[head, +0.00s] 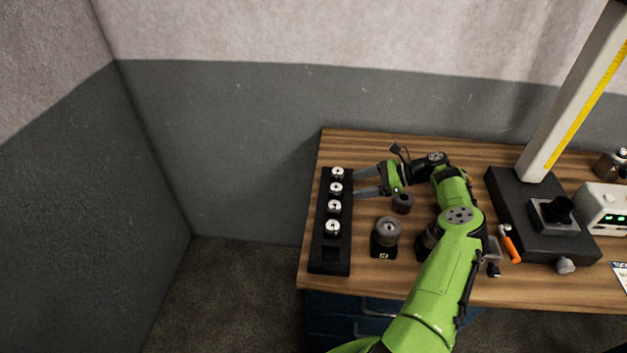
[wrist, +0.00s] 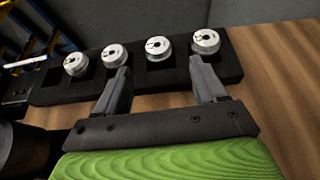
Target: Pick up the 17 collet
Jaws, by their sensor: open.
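Several silvery round collets stand in a row in a black rack (head: 330,255) at the table's left end. In the head view they are the rearmost (head: 337,173), the second (head: 335,188), the third (head: 334,206) and the front one (head: 332,226). Their markings are too small to read, so I cannot tell which is the 17 collet. My gripper (head: 356,183) is open and empty at the rack's right side, fingers pointing left. In the wrist view, the second collet from the right (wrist: 159,47) lies beyond the gap between my fingertips (wrist: 160,68), apart from them.
A black-based stand with a pale column (head: 579,85), an orange-handled tool (head: 510,244) and a white box with green lights (head: 607,210) stand further right.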

